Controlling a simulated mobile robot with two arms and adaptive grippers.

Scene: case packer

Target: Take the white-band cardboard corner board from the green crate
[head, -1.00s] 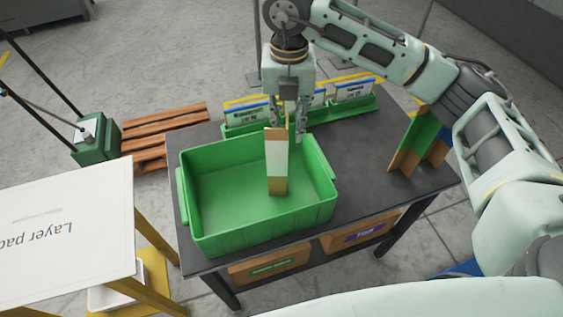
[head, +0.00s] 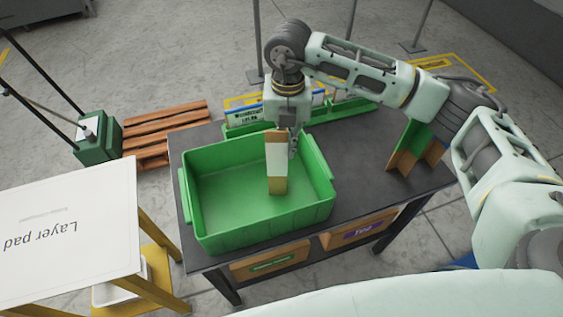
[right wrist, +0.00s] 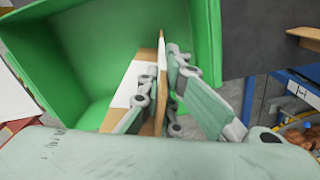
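The corner board (head: 277,160), brown cardboard with a white band, stands upright inside the green crate (head: 212,235), towards its right side. In the right wrist view the board (right wrist: 159,85) shows edge-on. My right gripper (head: 284,142) is over the crate's back right, at the board's upper end and partly hidden behind it. In the right wrist view my right gripper's fingers (right wrist: 161,88) stand on either side of one board flange, with a small gap seeming to remain on the right. My left gripper is not in view.
The crate stands on a dark table (head: 350,180). Another corner board (head: 410,148), brown and green, stands at the table's right. A green rack with cards (head: 340,112) lies along the back edge. A layer pad table (head: 70,230) stands at the left.

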